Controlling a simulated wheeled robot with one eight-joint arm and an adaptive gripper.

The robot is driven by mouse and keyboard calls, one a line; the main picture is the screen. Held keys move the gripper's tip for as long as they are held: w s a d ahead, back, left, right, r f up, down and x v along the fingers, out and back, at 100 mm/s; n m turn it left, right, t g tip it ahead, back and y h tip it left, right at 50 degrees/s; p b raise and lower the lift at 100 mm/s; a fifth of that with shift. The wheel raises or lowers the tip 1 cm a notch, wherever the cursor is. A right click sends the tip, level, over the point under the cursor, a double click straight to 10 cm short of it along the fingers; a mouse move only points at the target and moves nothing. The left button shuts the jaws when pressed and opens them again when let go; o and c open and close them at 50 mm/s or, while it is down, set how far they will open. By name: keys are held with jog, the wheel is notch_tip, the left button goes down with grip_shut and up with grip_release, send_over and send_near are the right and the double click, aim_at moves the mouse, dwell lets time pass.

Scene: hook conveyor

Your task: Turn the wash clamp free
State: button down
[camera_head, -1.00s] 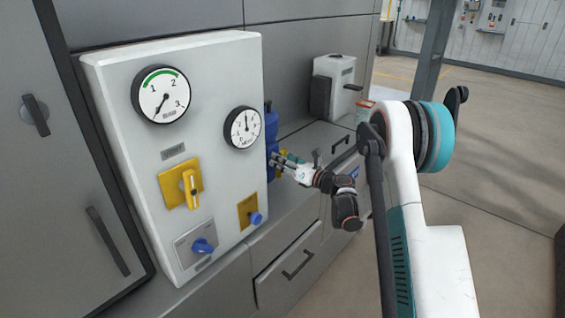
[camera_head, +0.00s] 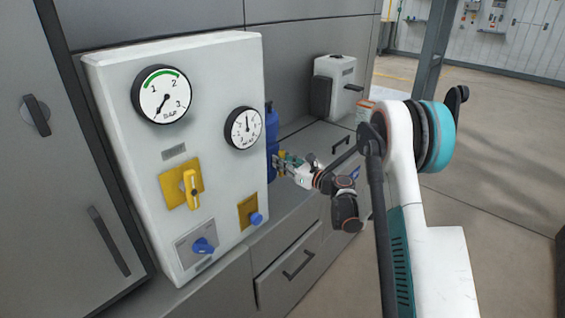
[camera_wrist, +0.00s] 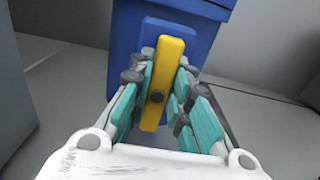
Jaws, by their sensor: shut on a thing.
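The wash clamp is a yellow bar (camera_wrist: 168,70) with a dark round pivot, on the front of a blue body (camera_wrist: 205,38) in the wrist view. The bar stands nearly upright in that view, its top leaning slightly right. My gripper (camera_wrist: 160,98) has its teal finger pads on both sides of the bar and is shut on it. In the head view my gripper (camera_head: 278,166) is at the blue body (camera_head: 271,128), just right of the white gauge panel, which hides part of that body. The clamp itself is hard to make out there.
The white panel (camera_head: 215,110) carries two gauges, a yellow lever (camera_head: 191,188) and blue knobs. A grey counter (camera_head: 310,150) with drawers runs below my gripper. A grey-white canister (camera_head: 335,78) stands at the back. Open floor lies to the right.

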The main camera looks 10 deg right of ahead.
jog(key=c, duration=1.5)
grip_release()
jog(key=v, duration=1.2)
